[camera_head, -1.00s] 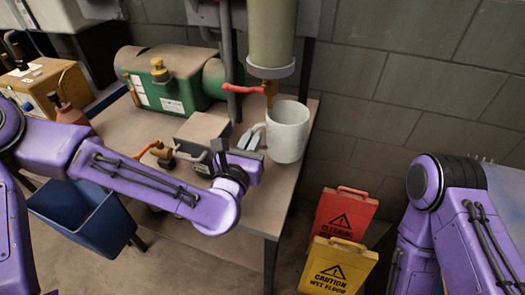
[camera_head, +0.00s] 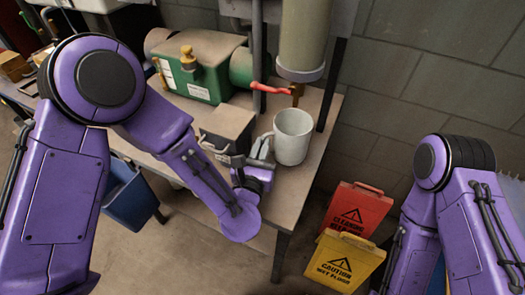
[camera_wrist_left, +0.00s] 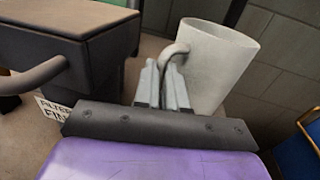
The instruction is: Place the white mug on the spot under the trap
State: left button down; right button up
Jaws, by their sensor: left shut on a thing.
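The white mug (camera_head: 293,137) is upright at the right end of the bench, in front of and below the trap (camera_head: 302,40), a thick olive-grey pipe with a pale ring at its lower end. My left gripper (camera_head: 261,148) is shut on the mug's handle, on the mug's left side. In the left wrist view, the fingers (camera_wrist_left: 163,86) close at the handle and the mug (camera_wrist_left: 217,62) stands right of them. Whether the mug's base touches the bench is unclear. I cannot make out a marked spot. My right gripper is out of view.
A red-handled valve (camera_head: 278,91) hangs just behind the mug. A dark box (camera_head: 228,128) stands left of my left gripper, and a green machine (camera_head: 210,75) behind it. Red (camera_head: 351,212) and yellow (camera_head: 343,262) caution signs stand on the floor right of the bench.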

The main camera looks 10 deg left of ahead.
pick_arm(q)
jog(key=shift+f, duration=0.8)
jog(key=shift+f+b, duration=0.25)
jog(key=shift+b, duration=0.05)
jog(key=c, duration=1.2)
grip_release()
jog(key=shift+r, duration=0.1)
